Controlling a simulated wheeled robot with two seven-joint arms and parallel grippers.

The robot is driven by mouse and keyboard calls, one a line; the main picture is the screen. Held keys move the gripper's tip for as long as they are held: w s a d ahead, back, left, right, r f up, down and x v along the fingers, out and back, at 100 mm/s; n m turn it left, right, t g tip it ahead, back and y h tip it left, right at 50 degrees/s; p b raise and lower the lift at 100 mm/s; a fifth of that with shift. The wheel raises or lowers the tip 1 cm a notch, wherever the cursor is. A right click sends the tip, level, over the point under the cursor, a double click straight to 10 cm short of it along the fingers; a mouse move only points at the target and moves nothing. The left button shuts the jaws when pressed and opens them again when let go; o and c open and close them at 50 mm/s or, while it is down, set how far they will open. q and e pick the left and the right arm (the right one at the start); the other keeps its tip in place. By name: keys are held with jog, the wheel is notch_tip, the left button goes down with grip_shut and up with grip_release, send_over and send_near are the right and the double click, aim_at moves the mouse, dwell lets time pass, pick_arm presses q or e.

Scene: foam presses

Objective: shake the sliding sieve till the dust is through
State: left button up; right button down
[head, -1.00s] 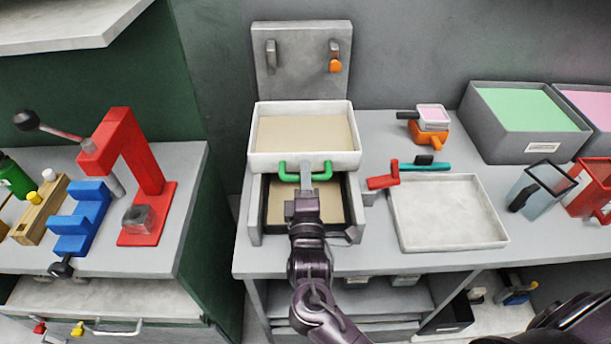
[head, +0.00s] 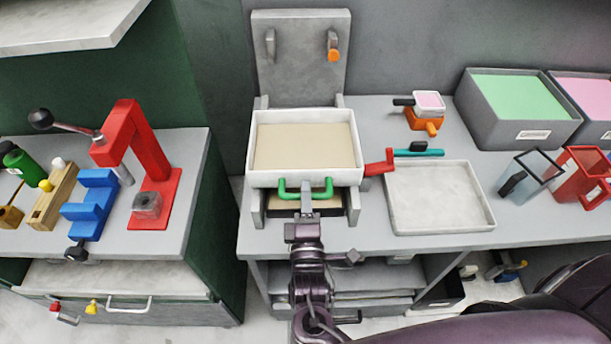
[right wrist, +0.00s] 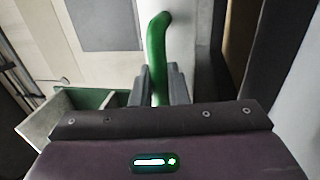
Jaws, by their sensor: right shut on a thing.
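The sliding sieve (head: 257,176) is a white square tray with a green bar handle (head: 326,190) on its front. Tan dust (head: 305,146) covers its floor. It sits on a grey frame (head: 353,207), over a box whose tan content shows in a narrow strip below the handle. My right gripper (head: 307,200) is shut on the green handle. In the right wrist view the handle (right wrist: 157,60) stands between the fingers. My left gripper is not in view; a dark arm part of mine shows at the lower right.
A grey back plate (head: 300,50) with two hooks stands behind the sieve. An empty white tray (head: 440,198) lies to the right, with a red and teal tool (head: 418,152) by its back edge. A red press (head: 150,160) stands on the left bench.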

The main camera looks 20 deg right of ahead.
jog(key=c, duration=1.5)
grip_release()
jog(key=shift+w, duration=0.1)
jog(key=b+v, duration=0.2)
jog(key=v, duration=0.6)
jog(key=shift+f, duration=0.1)
